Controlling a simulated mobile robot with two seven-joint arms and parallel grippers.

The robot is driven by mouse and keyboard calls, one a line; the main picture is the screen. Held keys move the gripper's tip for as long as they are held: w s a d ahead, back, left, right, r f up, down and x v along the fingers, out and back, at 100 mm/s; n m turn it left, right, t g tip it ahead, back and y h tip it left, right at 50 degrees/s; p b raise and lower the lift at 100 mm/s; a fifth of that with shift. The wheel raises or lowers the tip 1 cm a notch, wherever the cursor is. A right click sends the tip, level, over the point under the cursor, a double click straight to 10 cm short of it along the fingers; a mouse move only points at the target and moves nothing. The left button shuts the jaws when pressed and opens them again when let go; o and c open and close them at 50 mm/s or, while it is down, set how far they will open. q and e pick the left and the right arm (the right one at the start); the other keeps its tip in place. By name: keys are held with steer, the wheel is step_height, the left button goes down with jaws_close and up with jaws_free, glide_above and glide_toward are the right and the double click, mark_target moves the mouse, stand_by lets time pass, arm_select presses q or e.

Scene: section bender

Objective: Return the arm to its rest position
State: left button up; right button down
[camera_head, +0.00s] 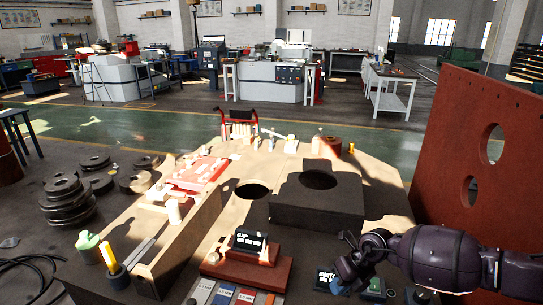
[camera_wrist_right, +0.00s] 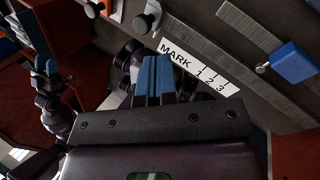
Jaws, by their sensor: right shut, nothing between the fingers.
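My right arm (camera_head: 435,258) is purple and comes in from the right edge, low over the bench. My right gripper (camera_head: 345,284) is at the front of the bench, beside a small black display (camera_head: 325,279), partly hidden by its own wrist. In the right wrist view its blue fingers (camera_wrist_right: 157,78) are together and hold nothing. They show in front of a white label reading MARK 1 2 3 (camera_wrist_right: 195,66). A purple part with blue tips at the left of that view looks like my left gripper (camera_wrist_right: 47,72); its opening is unclear. No left arm shows in the head view.
A black GAP display (camera_head: 249,241) stands on a red-brown block. A dark block with a round hole (camera_head: 318,205) sits behind. A tall rust-red plate (camera_head: 475,165) stands at the right. Stacked discs (camera_head: 65,200) lie at the left. A blue block (camera_wrist_right: 293,62) shows in the wrist view.

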steer(key=w+a+r+m+t+y, duration=0.1)
steer(key=a+r+m+t+y, duration=0.95)
steer(key=a+r+m, duration=0.5)
steer(key=s+d+f+m+t+h, duration=0.25)
steer(key=d+f+m+h, duration=0.2)
steer(key=d+m, duration=0.35)
steer(key=s+d+f+m+t+h, duration=0.2)
steer(key=s+d+f+m+h, duration=0.2)
steer(key=d+m+h, duration=0.3)
steer(key=s+d+f+m+g+h, duration=0.1)
steer(key=s+d+f+m, duration=0.1)
steer(key=s, duration=0.4)
steer(key=s+d+f+m+g+h, duration=0.1)
steer(key=s+d+f+m+h, duration=0.1)
steer(key=s+d+f, duration=0.3)
steer(key=s+d+f+m+g+h, duration=0.1)
steer(key=s+d+f+m, duration=0.2)
steer(key=s+f, duration=0.3)
steer(key=shift+s+d+f+m, duration=0.35)
steer(key=shift+s+f+m, duration=0.1)
steer(key=shift+s, duration=0.75)
